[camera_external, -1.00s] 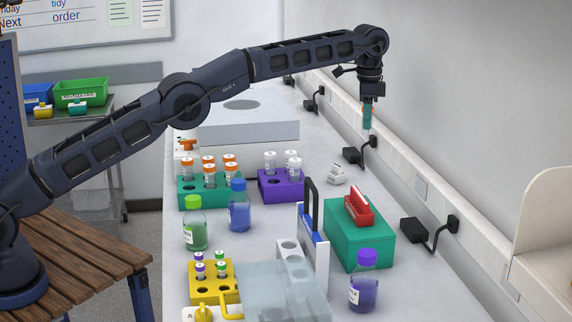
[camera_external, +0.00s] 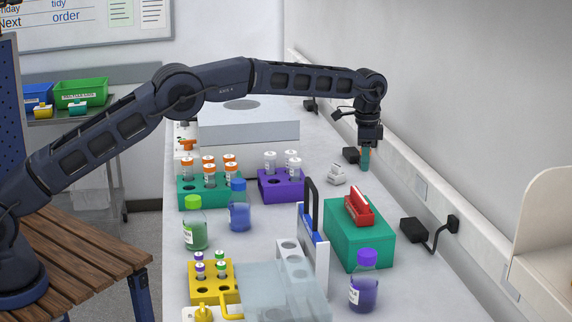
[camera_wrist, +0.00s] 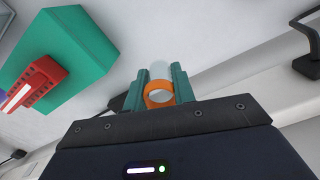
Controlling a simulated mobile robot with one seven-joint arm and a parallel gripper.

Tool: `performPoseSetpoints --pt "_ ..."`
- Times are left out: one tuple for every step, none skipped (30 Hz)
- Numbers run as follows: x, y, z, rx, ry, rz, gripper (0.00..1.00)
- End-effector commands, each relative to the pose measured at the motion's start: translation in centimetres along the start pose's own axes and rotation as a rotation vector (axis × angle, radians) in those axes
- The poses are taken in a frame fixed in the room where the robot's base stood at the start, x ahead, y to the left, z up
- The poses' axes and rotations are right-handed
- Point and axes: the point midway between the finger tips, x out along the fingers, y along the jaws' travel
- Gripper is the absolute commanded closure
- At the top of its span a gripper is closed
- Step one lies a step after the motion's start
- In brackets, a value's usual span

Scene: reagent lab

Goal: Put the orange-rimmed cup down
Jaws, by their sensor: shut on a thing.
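The orange-rimmed cup (camera_wrist: 158,96) is between the two teal fingers of my gripper (camera_wrist: 161,80) in the wrist view, with its orange ring facing the camera and a pale body beyond. My gripper is shut on it. In the external view my gripper (camera_external: 365,160) points straight down low over the far right part of the bench (camera_external: 402,207), close to the wall. The cup is mostly hidden by the fingers there. I cannot tell whether its bottom touches the bench.
A black plug (camera_external: 351,155) is close behind. The green box (camera_external: 360,245) with a red rack (camera_external: 358,206) stands nearer the camera. A purple rack (camera_external: 281,186) stands further left.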

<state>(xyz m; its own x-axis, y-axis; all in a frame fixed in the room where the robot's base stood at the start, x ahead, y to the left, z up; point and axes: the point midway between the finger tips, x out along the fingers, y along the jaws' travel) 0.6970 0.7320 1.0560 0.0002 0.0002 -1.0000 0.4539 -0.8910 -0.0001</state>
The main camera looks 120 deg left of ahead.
Motion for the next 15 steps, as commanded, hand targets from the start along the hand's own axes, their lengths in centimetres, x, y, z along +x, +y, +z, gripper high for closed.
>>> performPoseSetpoints --pt "1.2 0.0 0.1 0.0 -0.003 0.002 0.96" --pt "1.9 0.0 0.0 0.0 -0.003 0.002 0.96" --pt "2.7 0.0 0.0 0.0 -0.002 0.001 0.96" --pt "3.3 0.1 0.1 0.0 -0.003 0.002 0.96" --pt "3.8 0.1 0.1 0.0 -0.003 0.002 0.96" --pt "4.5 0.0 0.0 0.0 -0.002 0.001 0.96" --pt "4.9 0.0 0.0 0.0 -0.002 0.001 0.96" --pt "5.2 0.0 0.0 0.0 -0.002 0.001 0.96" --pt "5.6 0.0 0.0 0.0 -0.002 0.001 0.96" --pt "5.8 0.0 0.0 0.0 -0.001 0.001 0.96" --pt "6.0 0.0 0.0 0.0 0.0 0.0 0.96" --pt "6.1 0.0 0.0 0.0 0.0 0.0 0.96" --pt "6.2 0.0 0.0 0.0 0.0 0.0 0.96" --pt "6.3 0.0 0.0 0.0 0.0 0.0 0.96" --pt "6.5 0.0 0.0 0.0 0.0 0.0 0.96"
